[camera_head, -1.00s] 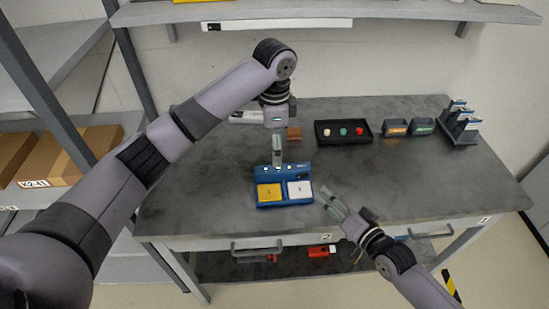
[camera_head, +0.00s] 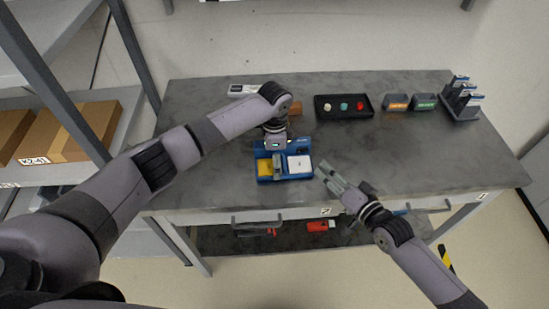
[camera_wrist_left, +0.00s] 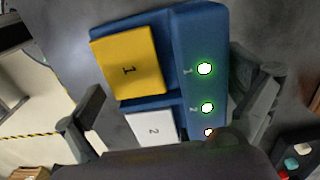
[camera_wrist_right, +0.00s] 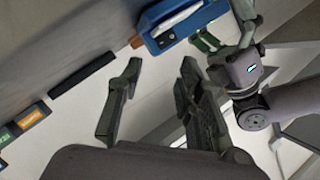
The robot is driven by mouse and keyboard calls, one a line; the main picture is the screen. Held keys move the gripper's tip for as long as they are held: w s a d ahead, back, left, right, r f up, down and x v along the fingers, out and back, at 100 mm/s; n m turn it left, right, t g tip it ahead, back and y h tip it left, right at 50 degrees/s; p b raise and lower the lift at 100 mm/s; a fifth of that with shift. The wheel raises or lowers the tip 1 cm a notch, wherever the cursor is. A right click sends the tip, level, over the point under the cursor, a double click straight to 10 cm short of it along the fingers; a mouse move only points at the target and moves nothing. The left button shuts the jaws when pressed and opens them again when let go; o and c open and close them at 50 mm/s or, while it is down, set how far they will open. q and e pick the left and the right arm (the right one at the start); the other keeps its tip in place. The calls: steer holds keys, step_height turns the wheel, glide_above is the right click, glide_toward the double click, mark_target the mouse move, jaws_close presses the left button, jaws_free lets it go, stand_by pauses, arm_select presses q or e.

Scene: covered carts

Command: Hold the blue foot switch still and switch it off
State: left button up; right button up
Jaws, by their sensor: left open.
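The blue foot switch (camera_head: 287,179) stands on the grey table, with a yellow pedal (camera_head: 264,168) and a white pedal (camera_head: 299,164). In the left wrist view the yellow pedal (camera_wrist_left: 129,66) is marked 1 and the white pedal (camera_wrist_left: 153,127) is marked 2. Lit green-rimmed lamps (camera_wrist_left: 204,69) sit beside them; a third lamp is partly hidden. My left gripper (camera_head: 277,163) is open over the switch, its fingers on either side in its wrist view; contact is unclear. My right gripper (camera_head: 327,173) is open and empty, just right of the switch.
Behind are a black tray (camera_head: 343,113) with coloured knobs, two small labelled bins (camera_head: 396,103) and a dark rack (camera_head: 462,107). A brown block (camera_head: 295,108) lies behind my left wrist. Free tabletop lies to the right. A shelf with cartons (camera_head: 75,130) stands left.

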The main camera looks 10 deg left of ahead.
arm_select(q)
steer(key=shift+f, duration=0.25)
steer(key=shift+c, duration=0.5)
